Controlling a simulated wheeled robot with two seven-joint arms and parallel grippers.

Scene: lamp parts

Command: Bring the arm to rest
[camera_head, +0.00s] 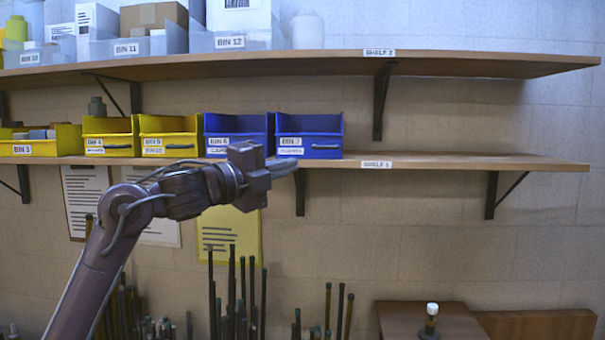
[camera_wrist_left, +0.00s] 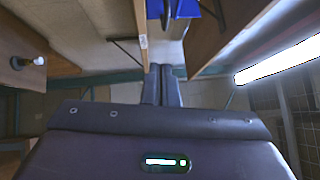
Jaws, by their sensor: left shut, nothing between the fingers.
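My left arm comes in from the left in the head view. Its gripper (camera_head: 283,166) points right, just in front of the lower shelf's edge and below the blue bins. In the left wrist view the two fingers of the left gripper (camera_wrist_left: 161,84) lie together, shut, with nothing between them. My right gripper is in neither view.
The lower shelf (camera_head: 470,160) holds yellow bins (camera_head: 167,136) and blue bins (camera_head: 310,136); its right part is bare. The upper shelf (camera_head: 450,64) holds clear bins. Dark rods (camera_head: 232,290) stand below. A wooden surface (camera_head: 400,318) bears a white-topped object (camera_head: 431,318).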

